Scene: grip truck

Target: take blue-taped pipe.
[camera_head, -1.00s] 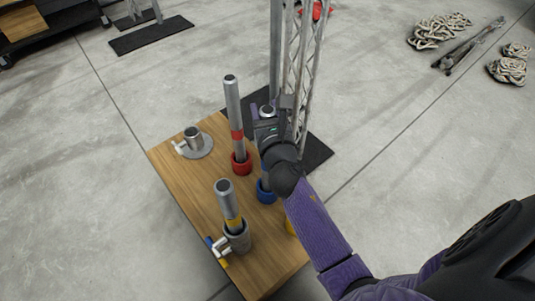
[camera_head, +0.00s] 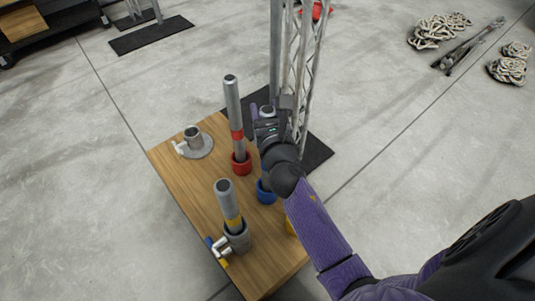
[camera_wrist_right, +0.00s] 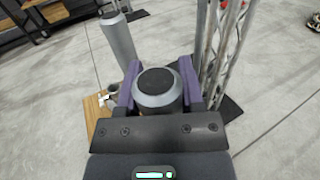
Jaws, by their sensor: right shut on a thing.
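The blue-taped pipe (camera_head: 267,111) stands upright in a blue ring holder (camera_head: 265,192) on the wooden table; my wrist hides much of its middle. My right gripper (camera_head: 256,113) is shut on this pipe near its top. In the right wrist view the pipe's round top (camera_wrist_right: 157,88) sits between the two purple fingers of the right gripper (camera_wrist_right: 158,85). My left gripper is not in view.
A red-taped pipe (camera_head: 234,110) stands close by in a red holder (camera_head: 241,164). A yellow-taped pipe (camera_head: 227,203) stands nearer in a grey holder. A grey flanged base (camera_head: 198,147) sits at the table's left. A metal truss (camera_head: 298,70) rises right behind the gripper.

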